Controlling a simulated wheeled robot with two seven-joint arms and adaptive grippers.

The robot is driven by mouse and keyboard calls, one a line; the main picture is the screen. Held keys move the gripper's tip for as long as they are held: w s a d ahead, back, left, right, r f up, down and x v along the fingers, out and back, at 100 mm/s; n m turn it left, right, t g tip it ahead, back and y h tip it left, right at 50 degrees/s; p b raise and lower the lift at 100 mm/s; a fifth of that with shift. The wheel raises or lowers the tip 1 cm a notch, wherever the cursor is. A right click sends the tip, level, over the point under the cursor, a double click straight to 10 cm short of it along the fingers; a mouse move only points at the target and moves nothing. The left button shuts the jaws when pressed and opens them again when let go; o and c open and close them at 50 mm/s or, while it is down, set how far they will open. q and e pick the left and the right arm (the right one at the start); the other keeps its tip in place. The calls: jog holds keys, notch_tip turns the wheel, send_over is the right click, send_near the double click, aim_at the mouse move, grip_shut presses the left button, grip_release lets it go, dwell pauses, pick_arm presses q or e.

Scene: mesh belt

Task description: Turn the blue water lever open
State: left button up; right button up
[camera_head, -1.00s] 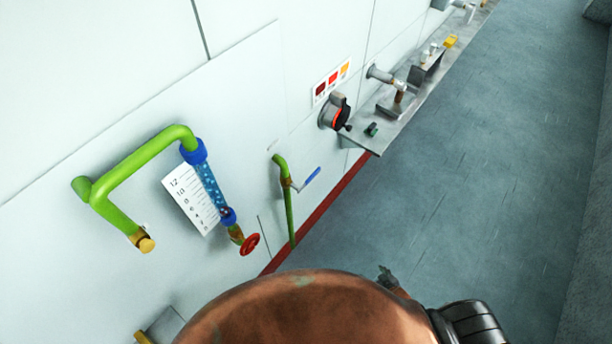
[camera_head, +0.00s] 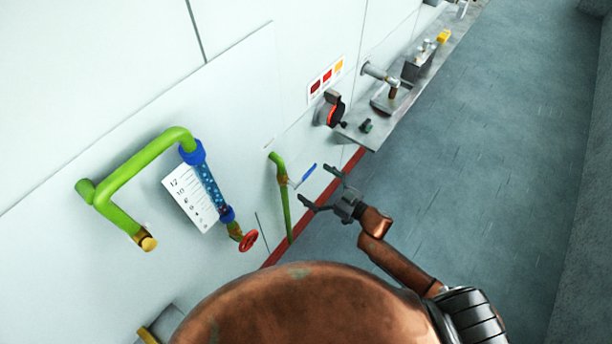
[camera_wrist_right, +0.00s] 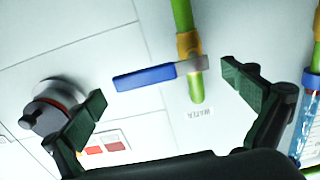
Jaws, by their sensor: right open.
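The blue water lever (camera_head: 308,173) sits on a brass valve (camera_head: 283,180) on a thin green pipe (camera_head: 286,212) by the white wall. In the right wrist view the lever (camera_wrist_right: 145,77) lies nearly level, pointing left from the valve across the pipe, above a label reading WATER (camera_wrist_right: 200,114). My right gripper (camera_head: 318,187) is open and empty, its fingers pointing toward the lever. In the wrist view the fingers (camera_wrist_right: 162,88) stand wide apart with the lever showing between them; no contact is visible. My left gripper is not in view.
A thick green pipe (camera_head: 145,168) with a blue flow gauge (camera_head: 208,182) and red handwheel (camera_head: 248,240) is at left. A black and red rotary knob (camera_head: 331,109) and a grey shelf (camera_head: 366,135) lie beyond the lever. The floor at right is clear.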

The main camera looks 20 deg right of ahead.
aim_at(307, 177)
jog(key=shift+x, duration=1.7)
jog(key=c, duration=1.4)
